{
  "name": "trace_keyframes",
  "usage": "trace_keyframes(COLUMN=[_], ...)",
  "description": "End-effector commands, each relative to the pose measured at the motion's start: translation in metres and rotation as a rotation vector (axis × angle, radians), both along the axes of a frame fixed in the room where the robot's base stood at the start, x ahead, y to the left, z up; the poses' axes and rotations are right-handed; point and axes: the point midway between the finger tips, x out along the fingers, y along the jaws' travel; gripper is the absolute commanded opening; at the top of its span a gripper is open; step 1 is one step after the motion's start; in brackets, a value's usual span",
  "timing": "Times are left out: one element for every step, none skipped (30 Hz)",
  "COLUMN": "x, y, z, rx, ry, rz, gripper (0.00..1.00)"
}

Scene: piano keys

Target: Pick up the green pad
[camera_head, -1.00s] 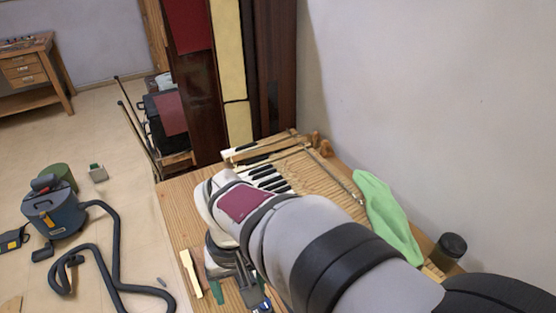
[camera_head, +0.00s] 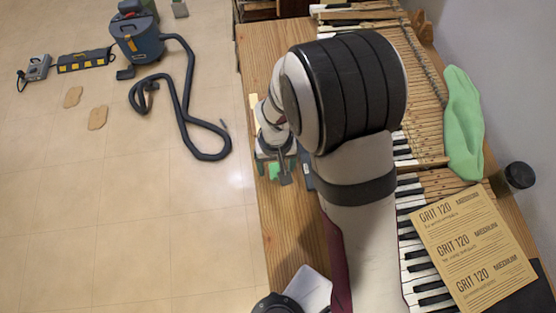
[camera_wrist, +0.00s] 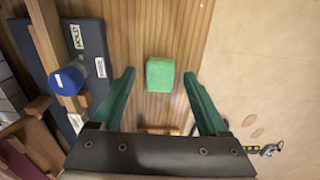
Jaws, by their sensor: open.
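The green pad (camera_wrist: 160,74) is a small bright green block lying on the wooden bench top (camera_wrist: 137,30), near its edge. In the wrist view it lies between and just beyond the tips of my gripper's (camera_wrist: 159,78) dark green fingers, with a gap on each side. My gripper is open and holds nothing. In the head view my gripper (camera_head: 275,162) is low over the left edge of the bench, partly hidden by my arm. A bright green patch there appears to be the pad (camera_head: 274,171).
A blue cylinder (camera_wrist: 70,80) and a dark panel with white labels (camera_wrist: 91,38) lie left of the pad in the wrist view. Piano keys (camera_head: 415,255), a sandpaper sheet (camera_head: 470,245) and a green cloth (camera_head: 463,125) are right of my arm. A vacuum (camera_head: 135,38) stands on the floor.

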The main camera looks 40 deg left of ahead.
Motion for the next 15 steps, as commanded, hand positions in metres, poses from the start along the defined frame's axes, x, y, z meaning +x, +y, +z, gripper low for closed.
trace_keyframes(x=[0.0001, 0.0001, 0.0001, 0.0001, 0.0001, 0.0001, 0.0001, 0.0001, 0.0001, 0.0001, 0.0001, 0.0001, 0.0001, 0.0001, 0.0001], y=[0.0001, 0.0001, 0.0001, 0.0001, 0.0001, 0.0001, 0.0001, 0.0001, 0.0001, 0.0001, 0.0001, 0.0001, 0.0001, 0.0000, 0.0001], z=[0.0003, 0.0004, 0.0005, 0.0005, 0.0006, 0.0006, 0.0007, 0.0007, 0.0008, 0.0008, 0.0008, 0.0008, 0.0009, 0.0009, 0.0009], rx=[0.000, 0.000, 0.000, 0.000, 0.000, 0.000, 0.000, 0.000, 0.000, 0.000, 0.000, 0.000, 0.000, 0.000, 0.000], ry=[0.000, 0.000, 0.000, 0.000, 0.000, 0.000, 0.000, 0.000, 0.000, 0.000, 0.000, 0.000, 0.000, 0.000, 0.000], rz=[0.000, 0.000, 0.000, 0.000, 0.000, 0.000, 0.000, 0.000, 0.000, 0.000, 0.000, 0.000, 0.000, 0.000, 0.000], gripper=[0.78, 0.78, 0.78, 0.74, 0.69, 0.61, 0.56, 0.51, 0.43, 0.38, 0.33, 0.25, 0.20, 0.14, 0.07])
